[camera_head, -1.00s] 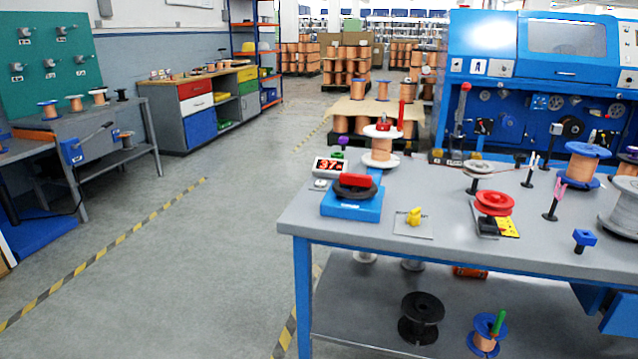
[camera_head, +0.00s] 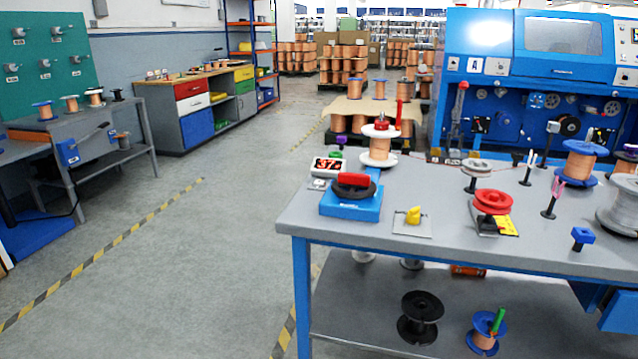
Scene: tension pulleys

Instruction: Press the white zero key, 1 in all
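The white zero key (camera_head: 318,184) appears to be the small white block on the grey workbench (camera_head: 345,229), just in front of a white display box (camera_head: 328,167) with red digits. The digits are too small to read surely. A blue scale-like base (camera_head: 350,206) stands just right of the key, with a black disc and red block (camera_head: 353,180) on top. Neither of my grippers shows in the head view, and nothing touches the key.
A copper spool with white flanges (camera_head: 378,146) stands behind the display. A yellow piece (camera_head: 413,216), a red pulley (camera_head: 493,202) and several spools occupy the bench to the right. Open floor (camera_head: 190,270) lies to the left.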

